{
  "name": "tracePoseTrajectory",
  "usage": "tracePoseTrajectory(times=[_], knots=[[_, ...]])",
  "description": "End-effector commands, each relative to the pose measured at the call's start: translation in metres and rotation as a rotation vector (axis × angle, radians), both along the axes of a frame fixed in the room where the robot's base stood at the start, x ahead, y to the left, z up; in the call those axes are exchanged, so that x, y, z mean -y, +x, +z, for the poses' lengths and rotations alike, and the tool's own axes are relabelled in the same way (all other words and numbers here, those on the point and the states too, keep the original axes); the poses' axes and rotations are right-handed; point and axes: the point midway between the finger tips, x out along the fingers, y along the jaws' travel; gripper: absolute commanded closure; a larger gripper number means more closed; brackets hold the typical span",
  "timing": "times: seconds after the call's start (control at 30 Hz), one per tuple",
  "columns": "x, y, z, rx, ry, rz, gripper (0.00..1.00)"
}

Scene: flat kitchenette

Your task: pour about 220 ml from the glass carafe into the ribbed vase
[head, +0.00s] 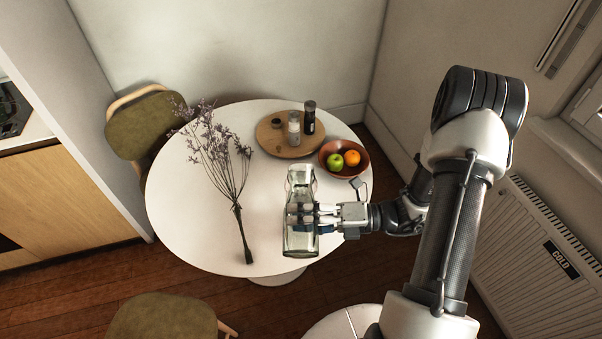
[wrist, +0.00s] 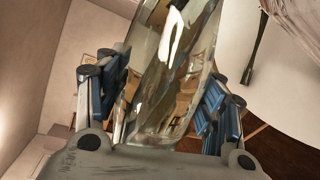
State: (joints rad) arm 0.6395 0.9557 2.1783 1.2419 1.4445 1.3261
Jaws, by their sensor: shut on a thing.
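The clear glass carafe (head: 300,241) is in front of the right part of the round table in the head view, its base near the table's front edge. My gripper (head: 304,214) reaches in from the right and is shut around the carafe's body. In the wrist view the carafe (wrist: 172,75) stands between the two blue-padded fingers and appears slanted in that picture. I cannot tell how much liquid is in it, nor whether it touches the table. I cannot make out a ribbed vase in either view; the carafe and my arm cover part of the table.
Dried purple flowers (head: 222,165) lie on the white table (head: 180,215), left of the carafe. Behind are a wooden board (head: 271,145) with a dark grinder (head: 309,119) and a pale shaker (head: 294,130), and a fruit bowl (head: 330,171). The table's left side is clear.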

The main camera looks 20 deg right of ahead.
Motion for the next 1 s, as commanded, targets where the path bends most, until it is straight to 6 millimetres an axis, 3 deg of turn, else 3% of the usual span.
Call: tracePoseTrajectory(times=[1.0], knots=[[0.0004,0.0021,0.006,-0.031,0.012,0.0,0.93]])
